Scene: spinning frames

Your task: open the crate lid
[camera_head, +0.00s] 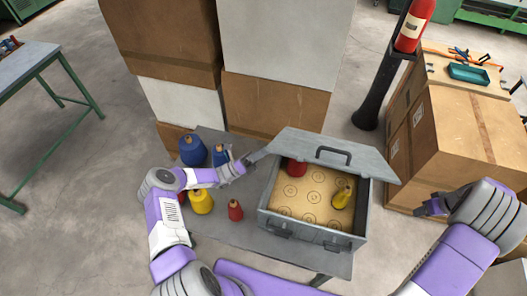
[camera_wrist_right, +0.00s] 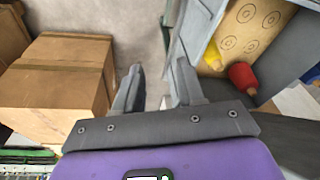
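The grey crate (camera_head: 352,242) stands on the grey table with its lid (camera_head: 372,162) raised and tilted toward the back; a dark handle (camera_head: 334,155) is on the lid. Inside, a red spool (camera_head: 296,168) and a yellow spool (camera_head: 343,197) stand on a tan board with printed circles. My left gripper (camera_head: 248,162) is at the lid's left edge; whether its fingers touch or grip it cannot be made out. My right gripper (camera_head: 425,208) is right of the crate, apart from it. In the right wrist view its fingers (camera_wrist_right: 157,85) are spread and empty.
Blue spools (camera_head: 192,151), a yellow spool (camera_head: 201,202) and a red spool (camera_head: 235,210) stand left of the crate on the table (camera_head: 300,258). Stacked boxes (camera_head: 275,103) rise behind. A cardboard box (camera_head: 465,140) and a dark post (camera_head: 380,85) stand to the right.

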